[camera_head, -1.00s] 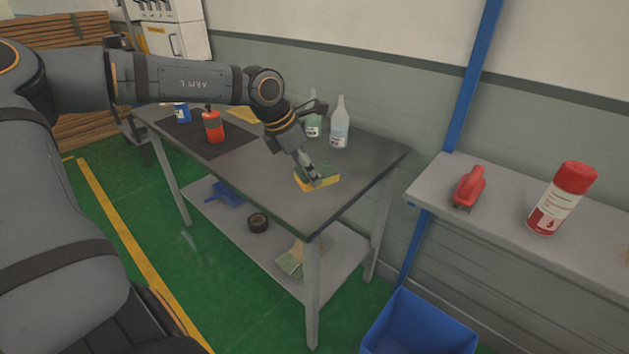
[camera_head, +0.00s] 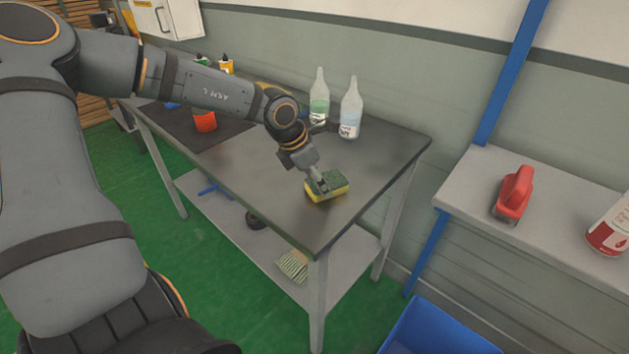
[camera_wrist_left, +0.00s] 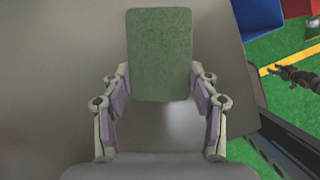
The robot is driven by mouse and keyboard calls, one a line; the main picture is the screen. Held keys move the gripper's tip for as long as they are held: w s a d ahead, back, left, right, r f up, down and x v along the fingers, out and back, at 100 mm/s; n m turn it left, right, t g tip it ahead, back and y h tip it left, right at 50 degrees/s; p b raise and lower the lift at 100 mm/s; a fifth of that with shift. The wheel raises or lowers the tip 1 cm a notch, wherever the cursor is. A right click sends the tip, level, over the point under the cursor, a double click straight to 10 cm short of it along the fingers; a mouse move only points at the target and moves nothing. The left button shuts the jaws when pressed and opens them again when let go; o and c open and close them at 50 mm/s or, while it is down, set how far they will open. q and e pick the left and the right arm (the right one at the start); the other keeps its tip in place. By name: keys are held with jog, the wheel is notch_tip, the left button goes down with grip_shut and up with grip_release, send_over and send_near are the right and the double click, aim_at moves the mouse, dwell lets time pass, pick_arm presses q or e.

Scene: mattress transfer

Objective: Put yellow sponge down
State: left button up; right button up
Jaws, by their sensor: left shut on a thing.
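The yellow sponge (camera_head: 338,190) with a green scouring top is at the right end of the dark table (camera_head: 270,190). My left gripper (camera_head: 318,182) comes down on it from the upper left and is shut on it. In the left wrist view the sponge's green face (camera_wrist_left: 160,50) sits between the two fingers, with the grey tabletop behind. The sponge is at or just above the tabletop; I cannot tell if it touches. A dark gripper (camera_wrist_left: 295,76), apparently my right one, shows small over the floor; its jaw state is unclear.
A red container (camera_head: 204,122) is on the black mat, partly behind my arm. A blue bin (camera_head: 440,330) is below. Bare tabletop surrounds the sponge.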

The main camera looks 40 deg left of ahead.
pick_arm(q)
jog(key=shift+s+d+r, duration=0.2)
jog(key=shift+d, duration=0.1)
jog(key=shift+f, duration=0.2)
jog(key=o, duration=0.7)
jog(key=shift+w, duration=0.15)
jog(key=shift+o, duration=2)
pick_arm(e)
jog(key=shift+s+d+f, duration=0.25)
jog(key=shift+s+d, duration=0.25)
jog(key=shift+s, duration=0.25)
jog(key=shift+w, duration=0.1)
